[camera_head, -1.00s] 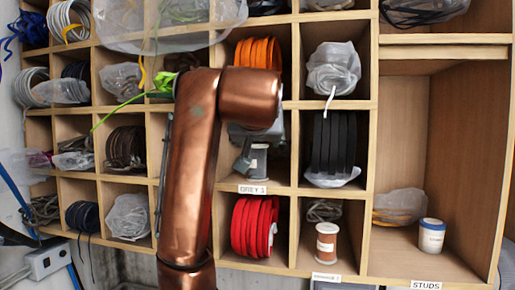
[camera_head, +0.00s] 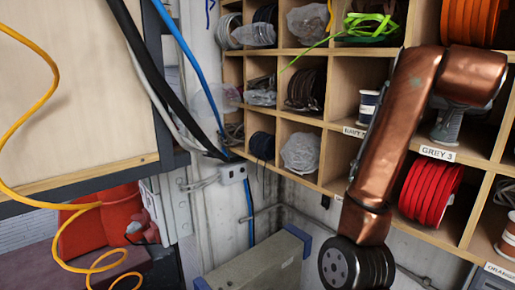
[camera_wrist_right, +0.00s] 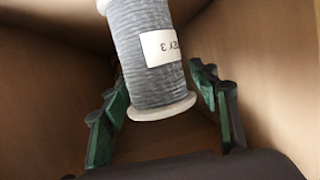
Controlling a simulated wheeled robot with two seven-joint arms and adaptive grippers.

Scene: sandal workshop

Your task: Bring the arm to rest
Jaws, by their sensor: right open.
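My right arm's copper links rise in front of the shelf in the head view and bend toward the compartment labelled GREY 3. The grey spool (camera_head: 447,125) stands in that compartment, partly covered by my wrist. In the right wrist view the grey thread spool (camera_wrist_right: 150,50) with white flanges and a label shows at top centre. My right gripper (camera_wrist_right: 155,82) is open, its green fingers on either side of the spool's lower end. I see gaps beside the flange; how deep the spool sits between the fingers I cannot tell. My left gripper is not in view.
The wooden shelf's walls (camera_wrist_right: 265,70) enclose the gripper closely. Red coils (camera_head: 430,190) sit in the compartment below and orange coils (camera_head: 470,20) above. A navy spool (camera_head: 368,105) stands in the compartment to the left. A yellow coiled hose (camera_head: 45,100) hangs at far left.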

